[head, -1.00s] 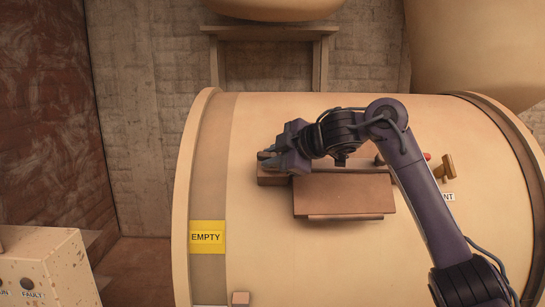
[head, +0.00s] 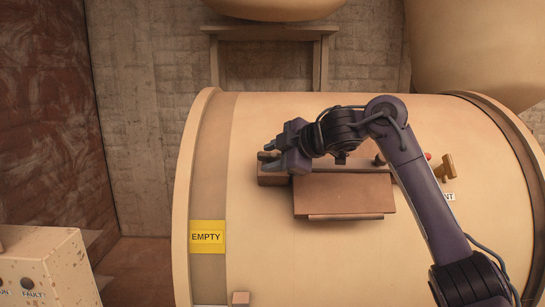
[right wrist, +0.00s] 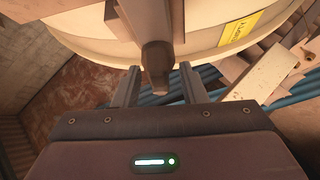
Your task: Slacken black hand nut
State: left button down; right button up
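My right gripper (head: 268,156) is at the left end of a brown bar (head: 330,165) on the cream drum. Its fingers stand apart in the right wrist view (right wrist: 158,88). A dark brown piece with a narrower tip (right wrist: 157,62) shows between and beyond the fingers, with a gap on both sides. I cannot tell whether it is the hand nut or the bar's end. A small dark knob (head: 379,160) sits at the bar's right, partly behind my arm; I cannot tell whether it is the black hand nut. My left gripper is not in view.
The drum (head: 260,240) carries a yellow EMPTY label (head: 207,237) and a brown hatch plate (head: 345,194) under the bar. A red knob (head: 427,156) and a brown handle (head: 445,167) are to the right. A cream panel (head: 45,265) stands at lower left.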

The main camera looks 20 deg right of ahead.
jog(key=shift+s+d+r, duration=0.1)
jog(key=shift+s+d, duration=0.05)
jog(key=b+v, duration=0.2)
jog(key=v, duration=0.5)
jog(key=shift+s, duration=0.1)
